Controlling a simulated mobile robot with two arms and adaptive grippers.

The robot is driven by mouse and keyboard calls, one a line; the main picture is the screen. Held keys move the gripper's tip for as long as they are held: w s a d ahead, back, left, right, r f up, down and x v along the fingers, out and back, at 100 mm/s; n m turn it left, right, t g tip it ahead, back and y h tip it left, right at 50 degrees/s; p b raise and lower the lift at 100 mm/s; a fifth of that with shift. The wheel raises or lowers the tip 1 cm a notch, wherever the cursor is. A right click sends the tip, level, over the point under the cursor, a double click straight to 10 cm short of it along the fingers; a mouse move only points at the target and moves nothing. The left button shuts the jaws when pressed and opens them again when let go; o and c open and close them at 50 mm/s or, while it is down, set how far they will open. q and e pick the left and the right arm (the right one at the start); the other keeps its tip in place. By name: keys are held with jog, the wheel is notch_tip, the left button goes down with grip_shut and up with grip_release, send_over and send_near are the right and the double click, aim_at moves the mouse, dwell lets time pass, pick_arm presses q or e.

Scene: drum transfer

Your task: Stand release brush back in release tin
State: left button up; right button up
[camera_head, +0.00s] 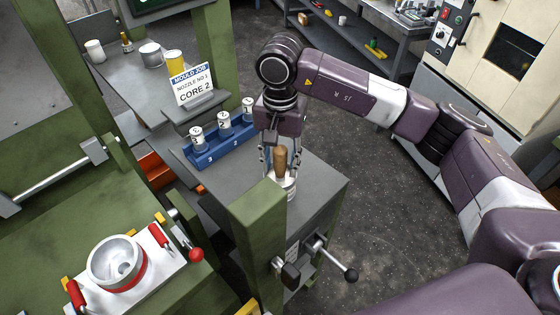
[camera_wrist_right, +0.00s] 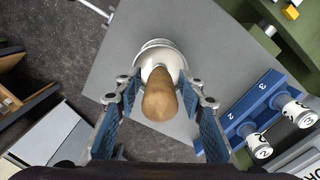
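The release brush, with its wooden handle (camera_head: 280,161), stands upright in the pale release tin (camera_head: 288,183) on the grey bench top. In the right wrist view the rounded handle end (camera_wrist_right: 160,100) points toward the camera, and the white tin (camera_wrist_right: 158,50) shows behind it. The bristles are hidden. My right gripper (camera_head: 280,150) points down over the tin. In the wrist view its two blue-padded fingers (camera_wrist_right: 161,84) stand open either side of the handle, with a visible gap on both sides. My left gripper is not in view.
A blue rack (camera_head: 222,143) with numbered white pots stands left of the tin. A sign (camera_head: 192,85) reads CORE 2. A green post (camera_head: 257,235) and a black-knobbed lever (camera_head: 351,275) are close in front. A round metal mould (camera_head: 116,263) sits lower left.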

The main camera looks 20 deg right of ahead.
jog(key=shift+r, duration=0.15)
notch_tip(320, 180, up, 12)
jog(key=shift+f, duration=0.1)
dwell(0.5)
jog(key=shift+f, duration=0.15)
dwell(0.3)
